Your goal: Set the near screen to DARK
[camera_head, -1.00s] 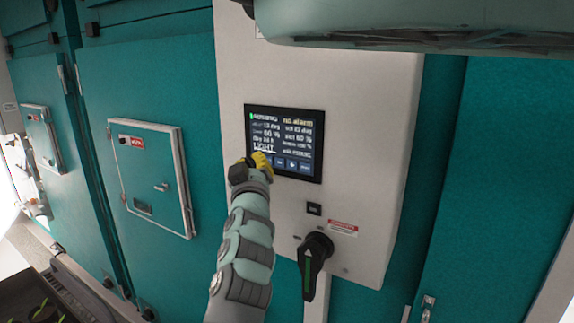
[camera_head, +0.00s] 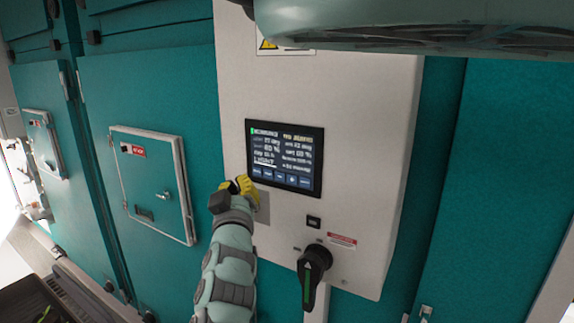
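The near screen (camera_head: 285,157) is a dark touch panel set in a pale grey cabinet front. It shows rows of white and yellow text, a larger underlined word at the lower left that appears to read LIGHT, and a row of blue buttons (camera_head: 280,177) along its bottom. My gripper (camera_head: 243,186), with yellow fingers, is just below and left of the screen's lower left corner, in front of the cabinet panel. It seems empty. I cannot tell whether its fingers are open or shut, or whether they touch the panel.
A black rotary switch handle (camera_head: 313,265) juts out below the screen, with a small black button (camera_head: 313,221) and a red-and-white label (camera_head: 342,240) near it. A teal door with a small hatch (camera_head: 152,184) is to the left. A large pale rounded shape crosses the top right.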

